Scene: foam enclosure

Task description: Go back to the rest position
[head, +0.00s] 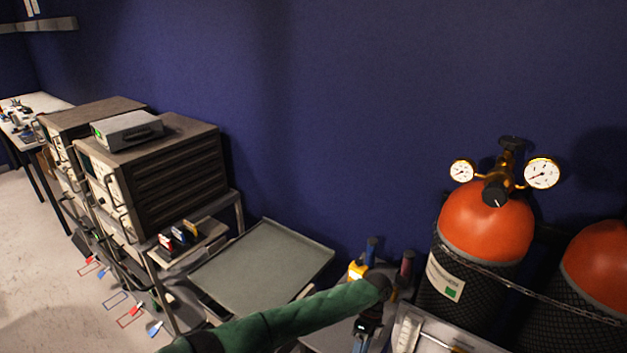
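An arm in a green sleeve, which looks like mine, enters at the bottom of the head view and reaches right to a dark joint. Below that joint a dark wrist part with a small lit display hangs down to the bottom edge. No gripper fingers show there, and whatever it may hold is hidden below the frame. My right gripper does not show.
A grey tray-topped cart (265,262) stands behind the arm. Instrument racks (165,175) stand at left. Orange gas cylinders (485,222) with gauges (541,173) stand at right behind a chain (535,293).

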